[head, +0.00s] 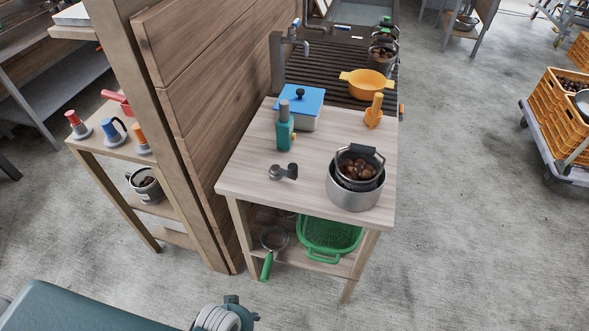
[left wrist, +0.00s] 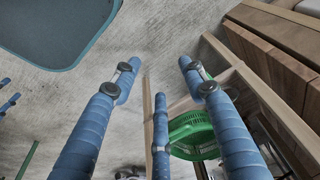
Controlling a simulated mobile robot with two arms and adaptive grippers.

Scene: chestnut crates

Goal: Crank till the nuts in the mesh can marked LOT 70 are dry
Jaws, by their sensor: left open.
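A dark mesh can (head: 372,181) of brown nuts sits in a steel pot (head: 355,201) on the front right of the wooden table (head: 243,178). Its dark handle stands over the nuts; no LOT 70 mark is readable. A grey crank-like handle (head: 283,172) lies on the tabletop left of the pot. My left gripper shows in the left wrist view (left wrist: 160,72) with blue fingers spread and nothing between them. It is over the floor, apart from the table. The head view shows only a grey and teal part of my arm at the bottom. My right gripper is not seen.
A blue-lidded box (head: 305,98), a teal grey-topped tool (head: 285,138) and an orange tool (head: 374,112) stand on the table. Its shelf holds a green basket (head: 330,240) and sieve (head: 270,254). A wooden partition (head: 200,100) borders the left; open floor lies right.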

